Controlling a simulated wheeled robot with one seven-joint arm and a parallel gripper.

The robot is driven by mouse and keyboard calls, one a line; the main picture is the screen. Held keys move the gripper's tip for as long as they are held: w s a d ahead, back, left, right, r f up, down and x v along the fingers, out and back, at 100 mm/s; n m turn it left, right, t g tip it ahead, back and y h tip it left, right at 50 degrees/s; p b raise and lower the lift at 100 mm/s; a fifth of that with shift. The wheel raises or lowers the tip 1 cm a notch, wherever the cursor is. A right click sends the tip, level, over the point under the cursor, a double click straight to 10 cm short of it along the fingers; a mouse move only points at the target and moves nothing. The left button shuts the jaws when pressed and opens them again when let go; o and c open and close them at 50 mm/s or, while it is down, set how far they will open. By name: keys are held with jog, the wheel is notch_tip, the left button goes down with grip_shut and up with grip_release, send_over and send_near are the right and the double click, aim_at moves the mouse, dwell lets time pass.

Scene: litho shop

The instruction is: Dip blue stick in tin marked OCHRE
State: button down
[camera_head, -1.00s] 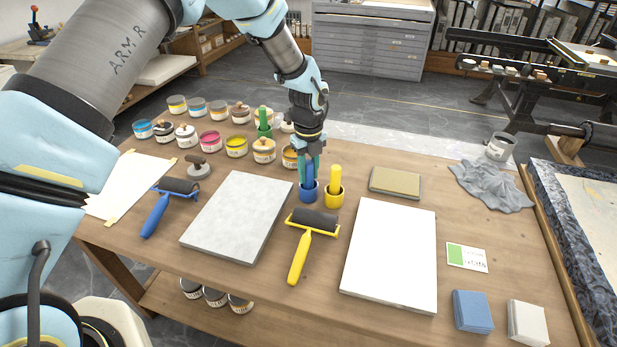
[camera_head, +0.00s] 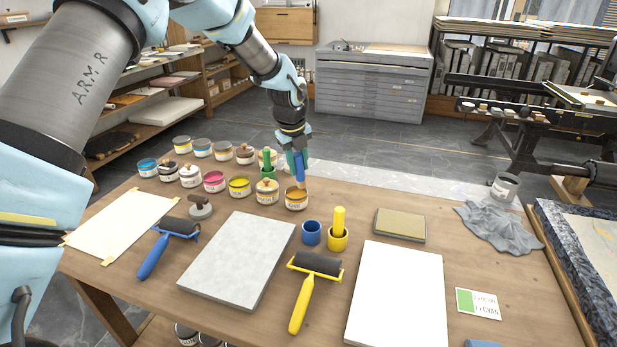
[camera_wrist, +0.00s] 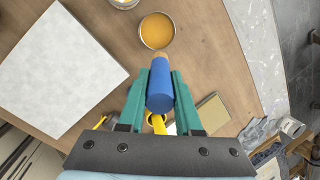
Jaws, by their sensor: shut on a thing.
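My gripper (camera_head: 297,165) is shut on the blue stick (camera_head: 299,170), which hangs down between the teal fingers. In the wrist view the blue stick (camera_wrist: 160,85) shows between the fingers, with its tan tip pointing toward an open tin of ochre-coloured ink (camera_wrist: 157,31). In the head view this tin (camera_head: 296,199) stands at the right end of the front row, below the stick. The stick's tip is at or just above the tin's rim; I cannot tell whether it touches the ink. The tin's label is too small to read.
The blue cup (camera_head: 311,233) is empty beside the yellow cup (camera_head: 338,239), which holds a yellow stick (camera_head: 339,219). A lidded tin (camera_head: 266,192) and a yellow ink tin (camera_head: 239,187) stand left of the ochre-coloured tin. A grey slab (camera_head: 240,262) lies in front.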

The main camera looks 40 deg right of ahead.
jog(key=shift+t+h, duration=0.4)
jog(key=shift+h, duration=0.1)
jog(key=shift+w+d+f+b, duration=0.15)
jog(key=shift+w+f+b, duration=0.5)
jog(key=shift+f, duration=0.3)
jog(key=shift+w+d+f+b, duration=0.1)
jog(key=shift+w+f+b, duration=0.55)
jog(key=shift+f, duration=0.35)
jog(key=shift+w+d+f+b, duration=0.15)
jog(key=shift+w+f+b, duration=0.35)
jog(key=shift+w+f, duration=0.35)
jog(key=shift+s+f, duration=0.2)
jog(key=shift+f, duration=0.45)
notch_tip(320, 180, up, 7)
jog(key=p, duration=0.4)
dwell(0.3)
